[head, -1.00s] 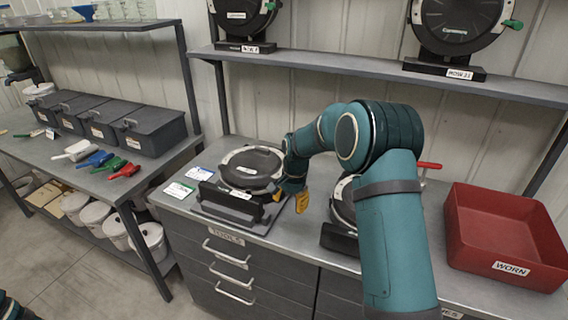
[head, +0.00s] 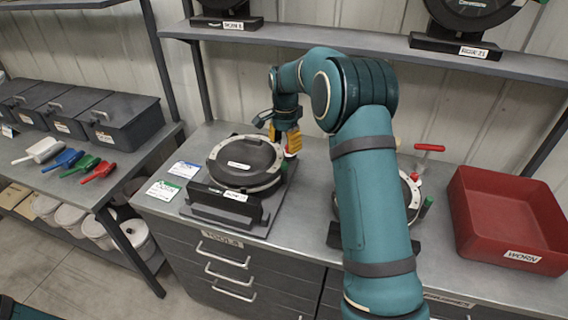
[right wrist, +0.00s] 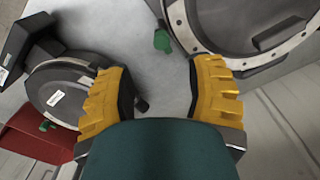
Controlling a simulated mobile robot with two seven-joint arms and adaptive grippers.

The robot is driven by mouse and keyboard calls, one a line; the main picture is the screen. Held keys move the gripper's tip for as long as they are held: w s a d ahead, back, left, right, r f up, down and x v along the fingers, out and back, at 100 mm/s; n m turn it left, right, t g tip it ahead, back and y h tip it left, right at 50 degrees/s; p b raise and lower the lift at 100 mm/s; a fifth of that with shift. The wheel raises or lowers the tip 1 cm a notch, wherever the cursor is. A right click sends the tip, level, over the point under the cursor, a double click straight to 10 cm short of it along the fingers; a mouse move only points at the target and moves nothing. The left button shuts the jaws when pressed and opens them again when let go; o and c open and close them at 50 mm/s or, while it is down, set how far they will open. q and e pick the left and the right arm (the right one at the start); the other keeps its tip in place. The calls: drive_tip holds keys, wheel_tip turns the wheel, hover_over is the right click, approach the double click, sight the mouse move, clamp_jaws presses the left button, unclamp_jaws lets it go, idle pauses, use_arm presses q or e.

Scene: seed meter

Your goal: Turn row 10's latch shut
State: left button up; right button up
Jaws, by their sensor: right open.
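A round dark seed meter with a pale ring (head: 245,163) lies on a stand at the left of the bench; its row label is too small to read. My right gripper (head: 285,150) is at the meter's far right edge, yellow fingers pointing down. In the right wrist view the gripper (right wrist: 165,85) is open and empty. A green latch (right wrist: 162,40) at the rim of the upper-right meter (right wrist: 250,35) shows between and beyond the fingertips, apart from both. My left gripper is out of view.
A red tray (head: 510,257) is at the right. Two cards (head: 163,189) lie left of the first meter. A shelf (head: 370,58) runs above.

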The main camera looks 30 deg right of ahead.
sight(284, 163)
wheel_tip(284, 163, down, 8)
drive_tip(key=shift+w+f, duration=0.15)
drive_tip(key=shift+f, duration=0.05)
clamp_jaws()
